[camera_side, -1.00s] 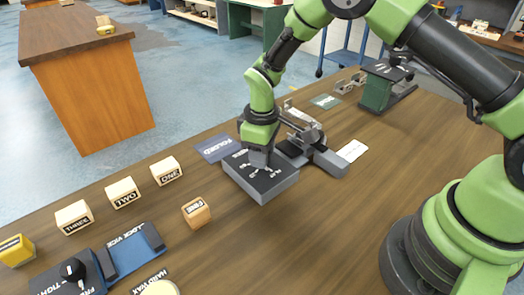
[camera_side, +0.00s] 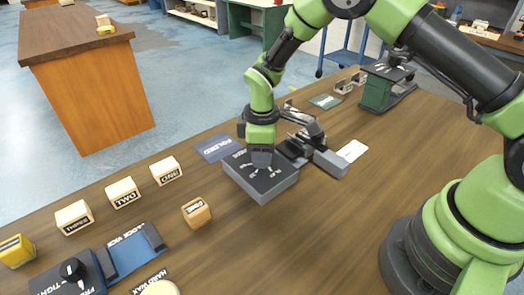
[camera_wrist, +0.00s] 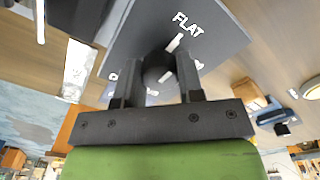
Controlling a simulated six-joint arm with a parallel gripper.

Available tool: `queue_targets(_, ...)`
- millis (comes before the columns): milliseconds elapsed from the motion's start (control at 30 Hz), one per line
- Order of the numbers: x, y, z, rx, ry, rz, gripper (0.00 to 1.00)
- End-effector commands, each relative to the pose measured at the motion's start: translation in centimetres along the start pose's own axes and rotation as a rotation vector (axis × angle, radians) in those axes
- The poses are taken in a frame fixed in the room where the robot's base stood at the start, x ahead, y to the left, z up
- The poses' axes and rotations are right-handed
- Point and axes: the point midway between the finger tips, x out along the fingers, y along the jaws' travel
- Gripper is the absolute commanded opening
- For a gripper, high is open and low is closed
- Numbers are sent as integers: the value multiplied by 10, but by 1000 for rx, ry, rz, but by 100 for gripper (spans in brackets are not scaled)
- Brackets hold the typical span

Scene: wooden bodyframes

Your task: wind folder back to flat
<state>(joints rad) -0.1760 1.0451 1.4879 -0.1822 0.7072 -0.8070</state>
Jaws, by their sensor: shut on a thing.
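The folder's control box (camera_side: 268,190) is a grey block with a dark top and white dial marks. My gripper (camera_side: 262,160) points down over it. In the wrist view, my gripper (camera_wrist: 160,80) is shut on a round dark knob (camera_wrist: 158,66) between its fingers. The word FLAT (camera_wrist: 188,24) and a white mark in line with it show beyond the knob; other dial words are partly hidden by the fingers. The knob's exact pointing is hard to tell. The folder's grey mechanism (camera_side: 330,162) stands just behind the box, partly hidden by my wrist.
A dark FOLDED card (camera_side: 216,148) lies left of the box and a white card (camera_side: 352,150) right of it. Wooden blocks (camera_side: 123,193) stand at left, one (camera_side: 196,212) nearer the box. A blue vice (camera_side: 132,250) is front left.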

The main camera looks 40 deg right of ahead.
Motion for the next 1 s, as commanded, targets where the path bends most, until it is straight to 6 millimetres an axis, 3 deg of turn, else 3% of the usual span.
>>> queue_targets(33, -1, 0, 0, -2, 0, 1, 11)
queue_targets(67, -1, 0, 0, -2, 0, 1, 37)
queue_targets(167, 0, 0, 0, -2, 0, 1, 60)
queue_targets(533, -7, 0, -1, -1, 2, 2, 60)
queue_targets(1000, -89, 0, -1, -2, 3, 3, 60)
